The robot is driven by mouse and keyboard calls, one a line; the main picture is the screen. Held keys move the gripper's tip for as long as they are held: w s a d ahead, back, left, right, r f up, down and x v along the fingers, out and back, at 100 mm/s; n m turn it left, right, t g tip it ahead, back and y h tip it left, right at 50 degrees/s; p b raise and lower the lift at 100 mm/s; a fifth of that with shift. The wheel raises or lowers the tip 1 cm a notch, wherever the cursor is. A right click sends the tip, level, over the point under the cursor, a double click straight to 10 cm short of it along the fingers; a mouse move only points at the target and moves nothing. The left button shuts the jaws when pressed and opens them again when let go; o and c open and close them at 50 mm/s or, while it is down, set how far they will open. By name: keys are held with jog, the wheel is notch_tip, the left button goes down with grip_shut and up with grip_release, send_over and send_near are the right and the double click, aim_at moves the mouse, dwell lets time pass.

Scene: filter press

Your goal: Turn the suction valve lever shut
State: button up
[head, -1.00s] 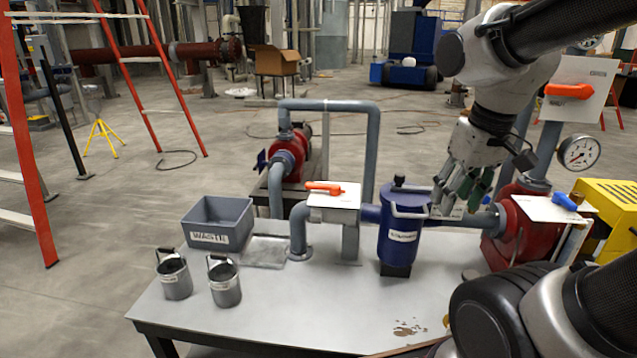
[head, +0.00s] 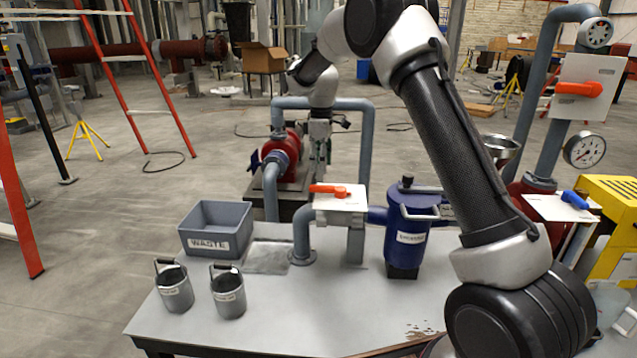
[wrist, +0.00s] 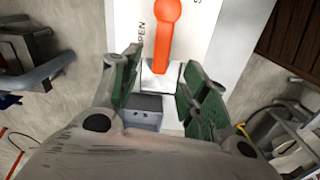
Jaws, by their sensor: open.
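An orange valve lever (head: 330,190) lies on a white plate (head: 340,204) on the pipe left of the blue strainer, its handle pointing left. In the wrist view the lever (wrist: 167,38) runs from a round hub at the top down toward my jaws, on a white plate marked "OPEN" at left; the right-hand marking is cut off. My gripper (head: 319,158) points down, behind and above the plate in the head view. In the wrist view my gripper (wrist: 165,68) has its green-padded fingers apart, with the lever's end between their tips; contact is not visible.
The blue strainer (head: 410,225) stands right of the lever. A red pump (head: 284,152) and a grey pipe arch are behind. A waste bin (head: 216,229) and two small pots are at left. Another orange lever (head: 579,89) and a blue lever (head: 574,199) are at right.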

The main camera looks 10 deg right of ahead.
aim_at(321, 186)
jog(key=shift+r+n, duration=0.15)
jog(key=shift+n, duration=0.35)
jog(key=shift+s+f+n, duration=0.1)
jog(key=shift+f+n, duration=0.25)
jog(key=shift+n, duration=0.05)
notch_tip(321, 186, down, 7)
jog(key=shift+f, duration=0.1)
grip_shut()
